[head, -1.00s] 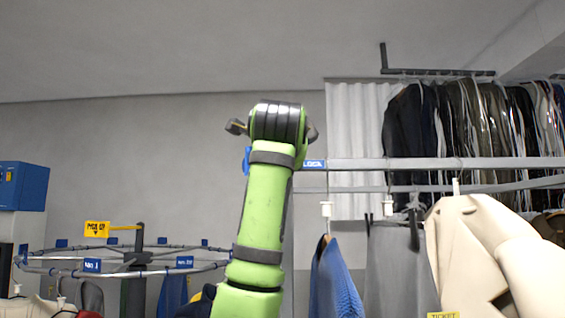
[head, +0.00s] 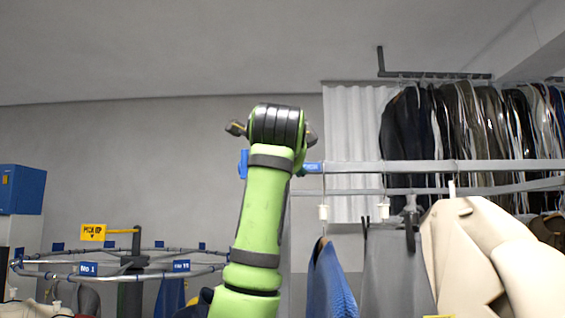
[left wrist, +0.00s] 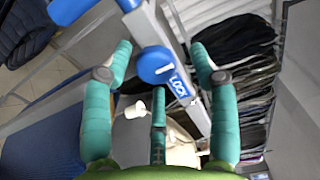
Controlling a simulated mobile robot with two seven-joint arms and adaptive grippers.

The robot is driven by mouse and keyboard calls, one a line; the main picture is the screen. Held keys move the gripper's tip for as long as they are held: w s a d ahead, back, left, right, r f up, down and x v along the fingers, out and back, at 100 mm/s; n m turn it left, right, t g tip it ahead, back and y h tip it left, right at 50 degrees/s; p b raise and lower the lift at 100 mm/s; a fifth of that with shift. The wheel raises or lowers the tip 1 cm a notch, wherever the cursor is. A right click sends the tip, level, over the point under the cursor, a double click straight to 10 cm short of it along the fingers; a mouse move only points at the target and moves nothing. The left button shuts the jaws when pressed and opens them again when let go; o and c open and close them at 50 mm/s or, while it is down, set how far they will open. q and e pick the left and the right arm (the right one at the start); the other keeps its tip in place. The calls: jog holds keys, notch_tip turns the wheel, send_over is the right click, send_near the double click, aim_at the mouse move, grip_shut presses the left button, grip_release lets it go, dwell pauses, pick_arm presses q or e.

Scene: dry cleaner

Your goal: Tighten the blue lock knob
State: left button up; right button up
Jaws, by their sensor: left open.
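The blue lock knob (left wrist: 155,65) shows in the left wrist view as a round cap with a white mark, on a grey rail beside a blue LOCK label (left wrist: 180,86). My left gripper (left wrist: 160,62) is open, its teal fingers spread around the knob in this view; I see no finger clearly touching it. In the head view my left gripper (head: 275,128) is at the end of the raised green arm, in front of the rail. The arm hides the knob there; the label (head: 312,168) shows just right of it. My right gripper is not in view.
A grey rail (head: 420,167) runs right from behind my arm. Below it hang a blue garment (head: 330,280), grey trousers (head: 392,270) and a cream coat (head: 485,255). A round rack (head: 120,272) with blue tags stands left. Bare wall lies above it.

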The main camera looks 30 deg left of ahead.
pick_arm(q)
jog(key=v, duration=1.2)
